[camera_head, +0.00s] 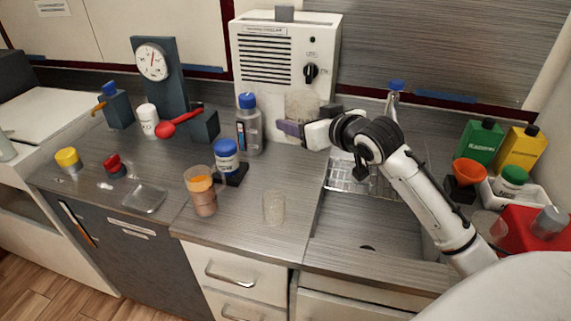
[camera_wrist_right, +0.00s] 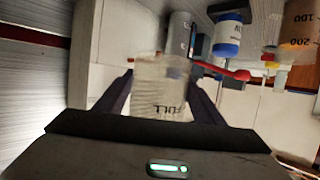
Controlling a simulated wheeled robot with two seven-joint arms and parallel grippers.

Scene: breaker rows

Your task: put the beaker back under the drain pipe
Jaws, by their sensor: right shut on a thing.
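A clear, clouded beaker (camera_head: 301,104) is held in my right gripper (camera_head: 308,121), in front of the white vented machine (camera_head: 287,75). In the right wrist view the beaker (camera_wrist_right: 160,88) sits between the two dark fingers of my right gripper (camera_wrist_right: 160,104), and inverted lettering like "FULL" shows on its wall. The gripper is shut on it. In the head view the beaker looks roughly upright and above the counter; whether it touches the machine I cannot tell. I cannot make out the drain pipe. My left gripper is not in view.
Another clear cup (camera_head: 274,208) stands near the counter's front edge, beside a brown-filled beaker (camera_head: 203,192). A grey blue-capped bottle (camera_head: 249,125) stands left of the held beaker. A sink (camera_head: 365,225) lies at right, below my right arm. The counter (camera_head: 295,180) between is clear.

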